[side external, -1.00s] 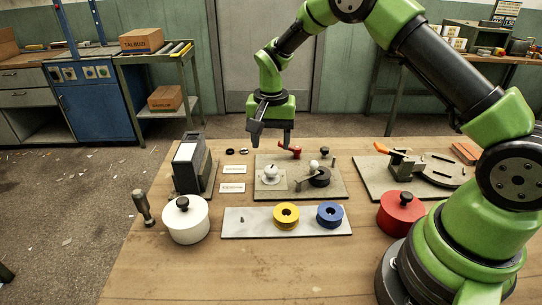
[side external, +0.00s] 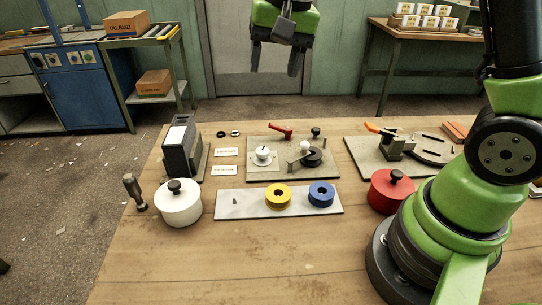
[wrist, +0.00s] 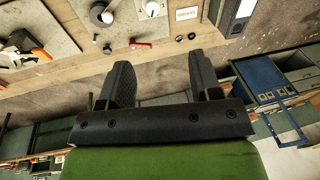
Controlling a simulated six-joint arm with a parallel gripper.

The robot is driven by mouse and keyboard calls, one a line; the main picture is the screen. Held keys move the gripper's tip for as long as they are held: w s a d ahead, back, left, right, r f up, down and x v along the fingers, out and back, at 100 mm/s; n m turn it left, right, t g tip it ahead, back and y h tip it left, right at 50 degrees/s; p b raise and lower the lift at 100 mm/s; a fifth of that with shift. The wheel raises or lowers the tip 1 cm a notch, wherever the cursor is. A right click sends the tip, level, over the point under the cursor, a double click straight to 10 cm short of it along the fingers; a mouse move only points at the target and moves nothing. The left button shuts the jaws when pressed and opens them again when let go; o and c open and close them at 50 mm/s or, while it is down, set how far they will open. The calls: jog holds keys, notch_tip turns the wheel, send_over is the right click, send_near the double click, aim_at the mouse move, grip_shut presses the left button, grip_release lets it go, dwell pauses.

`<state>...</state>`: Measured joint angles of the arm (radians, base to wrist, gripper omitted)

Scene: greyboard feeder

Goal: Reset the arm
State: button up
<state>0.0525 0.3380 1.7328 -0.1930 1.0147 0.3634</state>
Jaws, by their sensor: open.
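My gripper (side external: 274,62) is at the top of the side external view, raised well above the far edge of the workbench. Its two dark fingers are apart with nothing between them. The wrist view also shows my gripper (wrist: 162,78) open and empty, with the bench's far edge and the floor beyond the fingers. Most of my arm above the base is out of the side external frame.
On the bench (side external: 200,265) stand a white pot (side external: 178,205), a red pot (side external: 390,192), a plate (side external: 236,212) with yellow (side external: 278,203) and blue (side external: 321,201) rings, a grey feeder box (side external: 179,150), and a board with a red lever (side external: 282,131). The front of the bench is clear.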

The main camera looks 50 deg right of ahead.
jog(key=s+a+r+n+t, duration=0.1)
jog(key=s+r+n+t, duration=0.1)
jog(key=s, duration=0.7)
jog(key=s+a+r+n+t+y, duration=0.1)
jog(key=s+r, duration=0.3)
jog(key=s, duration=0.5)
jog(key=shift+s+a+r+n+t, duration=0.2)
jog(key=shift+s+a+n+t, duration=0.2)
jog(key=shift+a+n+t, duration=0.4)
jog(key=shift+d, duration=0.1)
